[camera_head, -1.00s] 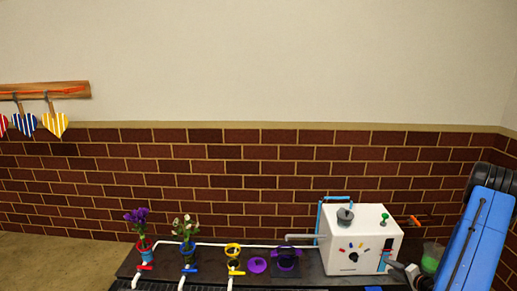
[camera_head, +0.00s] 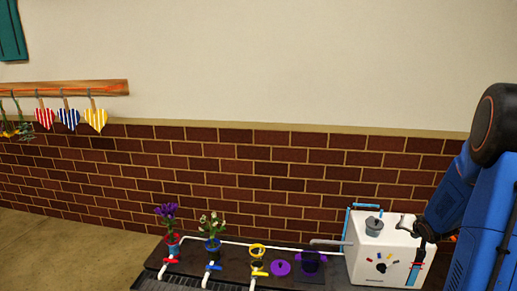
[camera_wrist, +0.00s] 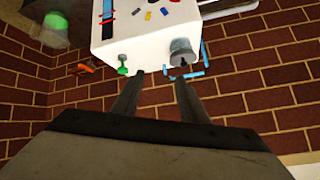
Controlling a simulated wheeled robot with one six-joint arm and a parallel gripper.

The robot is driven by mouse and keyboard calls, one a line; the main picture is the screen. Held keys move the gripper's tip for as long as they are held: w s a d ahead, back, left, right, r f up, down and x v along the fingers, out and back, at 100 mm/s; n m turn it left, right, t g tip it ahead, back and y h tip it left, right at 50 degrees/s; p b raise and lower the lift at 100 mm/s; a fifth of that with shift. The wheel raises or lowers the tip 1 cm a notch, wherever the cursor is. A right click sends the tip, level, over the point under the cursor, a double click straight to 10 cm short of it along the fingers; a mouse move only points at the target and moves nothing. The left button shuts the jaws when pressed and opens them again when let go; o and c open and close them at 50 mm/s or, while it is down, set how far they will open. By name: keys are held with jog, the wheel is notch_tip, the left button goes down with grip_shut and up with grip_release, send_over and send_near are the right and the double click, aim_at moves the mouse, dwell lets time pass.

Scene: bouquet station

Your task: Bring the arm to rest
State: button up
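My blue arm rises at the right of the head view, and my gripper (camera_head: 424,232) is in front of the white machine's right side there. In the wrist view my gripper (camera_wrist: 158,82) shows two dark fingers spread apart with nothing between them. The white machine (camera_wrist: 150,32) is just beyond the fingertips, with its grey knob (camera_wrist: 182,52) and green knob (camera_wrist: 122,65) near them. I cannot tell whether a finger touches it. In the head view the machine (camera_head: 380,262) stands on the dark table.
A purple-flower vase (camera_head: 172,241), a white-flower vase (camera_head: 212,244), a yellow ring (camera_head: 257,250), a purple lid (camera_head: 280,268) and a purple pot (camera_head: 310,262) line the table. White pipes with coloured valves run along it. Heart tags (camera_head: 95,119) hang from a wall rail (camera_head: 60,88).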

jog(key=s+a+r+n+g, duration=0.1)
jog(key=s+a+r, duration=0.55)
jog(key=a, duration=0.25)
jog(key=s+a+r+n+g, duration=0.1)
jog(key=s+a+r+n, duration=0.1)
jog(key=s+a+r, duration=0.45)
jog(key=s+a+r+n+g+y, duration=0.2)
jog(key=s+a+n+y, duration=0.1)
jog(key=s+a, duration=1.7)
jog(key=shift+s+a+r+n+y, duration=0.35)
jog(key=shift+s+n, duration=0.55)
jog(key=shift+s, duration=0.3)
